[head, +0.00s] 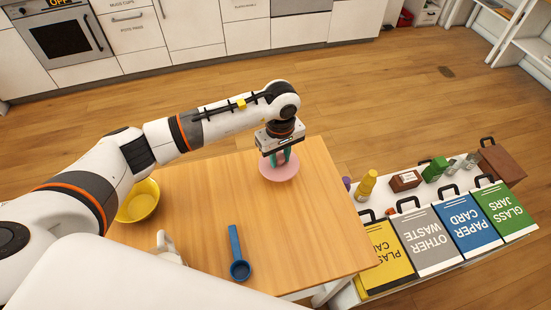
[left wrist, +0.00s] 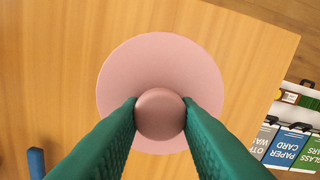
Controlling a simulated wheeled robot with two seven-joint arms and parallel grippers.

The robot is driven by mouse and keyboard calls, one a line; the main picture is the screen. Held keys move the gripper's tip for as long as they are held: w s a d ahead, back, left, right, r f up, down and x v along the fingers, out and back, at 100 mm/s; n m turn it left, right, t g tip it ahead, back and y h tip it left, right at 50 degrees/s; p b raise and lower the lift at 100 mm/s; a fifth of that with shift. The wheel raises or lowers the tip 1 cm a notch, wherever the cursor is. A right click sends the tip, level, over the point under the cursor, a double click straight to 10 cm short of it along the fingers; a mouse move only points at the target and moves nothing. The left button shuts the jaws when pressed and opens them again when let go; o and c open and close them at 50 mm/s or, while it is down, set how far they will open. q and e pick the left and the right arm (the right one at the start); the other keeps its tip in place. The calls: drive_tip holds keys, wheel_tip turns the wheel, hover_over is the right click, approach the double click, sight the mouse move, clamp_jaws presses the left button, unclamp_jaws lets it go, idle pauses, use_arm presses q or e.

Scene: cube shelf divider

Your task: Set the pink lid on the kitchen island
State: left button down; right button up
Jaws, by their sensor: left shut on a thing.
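The pink lid (head: 279,172) is a round disc with a round knob on top. It is at the far right part of the wooden island top (head: 300,235), level with it; I cannot tell whether it touches the wood. My left gripper (head: 281,158) points down over the lid. In the left wrist view the green fingers (left wrist: 160,118) are closed on the knob of the lid (left wrist: 160,60) from both sides. The right gripper does not show in either view.
A yellow bowl (head: 138,203), a white mug-like thing (head: 168,246) and a blue scoop (head: 237,262) stand on the island. Right of it are waste bags, such as the grey one (head: 424,241), and a yellow bottle (head: 366,185). The island's middle is clear.

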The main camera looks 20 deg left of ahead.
sight(280, 165)
use_arm(q)
drive_tip(key=shift+f, duration=0.3)
drive_tip(key=shift+s+f, duration=0.1)
drive_tip(key=shift+f, duration=0.15)
wheel_tip(280, 165, down, 2)
drive_tip(key=shift+f+p, duration=0.2)
drive_tip(key=shift+p, duration=0.4)
drive_tip(key=shift+f, duration=0.35)
drive_tip(key=shift+f+b, duration=0.25)
drive_tip(key=shift+b, duration=0.05)
drive_tip(key=c, duration=1.1)
unclamp_jaws()
drive_tip(key=shift+r, duration=0.1)
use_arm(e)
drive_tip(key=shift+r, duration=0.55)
